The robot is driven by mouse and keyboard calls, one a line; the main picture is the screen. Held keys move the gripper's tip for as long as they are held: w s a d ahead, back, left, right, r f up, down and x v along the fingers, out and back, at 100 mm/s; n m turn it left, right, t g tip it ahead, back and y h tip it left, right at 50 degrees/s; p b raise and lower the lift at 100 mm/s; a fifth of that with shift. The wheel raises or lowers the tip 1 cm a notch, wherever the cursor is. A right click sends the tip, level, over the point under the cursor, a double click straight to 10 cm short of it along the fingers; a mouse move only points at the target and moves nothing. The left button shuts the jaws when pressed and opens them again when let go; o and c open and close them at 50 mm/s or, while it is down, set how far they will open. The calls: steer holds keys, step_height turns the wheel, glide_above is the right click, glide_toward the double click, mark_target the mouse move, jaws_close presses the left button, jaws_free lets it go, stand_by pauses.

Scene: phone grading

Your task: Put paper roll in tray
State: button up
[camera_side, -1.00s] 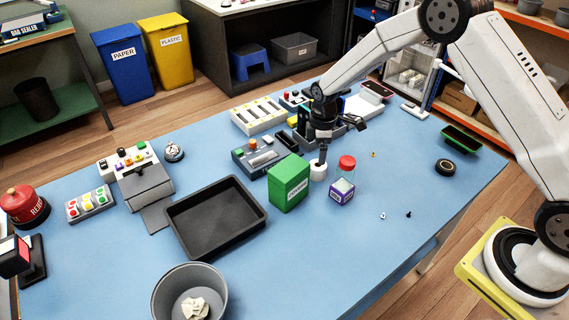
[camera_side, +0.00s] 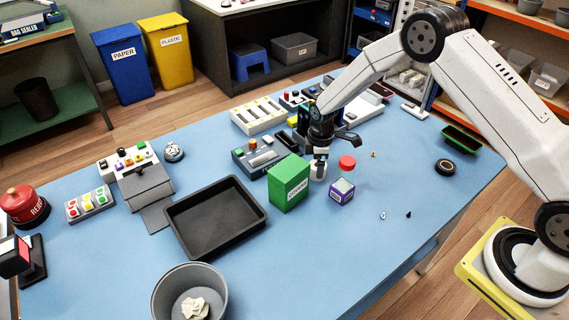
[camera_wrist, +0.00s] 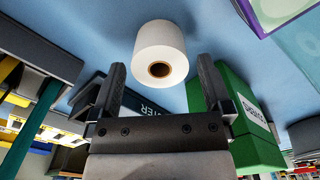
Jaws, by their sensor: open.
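My gripper (camera_side: 320,155) is low over the roll, fingers pointing down; in the wrist view my gripper (camera_wrist: 161,72) is open, one finger on each side, with nothing held. Contact with the roll cannot be told. The black tray (camera_side: 178,236) lies empty to the left of the green box.
A grey bin (camera_side: 160,292) with crumpled paper stands in front of the tray. A tester device (camera_side: 259,155) sits behind the green box. A black tape ring (camera_side: 446,167) lies at right. Table between bottle and ring is mostly clear.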

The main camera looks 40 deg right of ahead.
steer(key=shift+f, duration=1.1)
steer(key=c, duration=1.3)
steer(key=shift+r, duration=0.1)
steer(key=shift+r, duration=0.1)
steer(key=shift+r, duration=4.85)
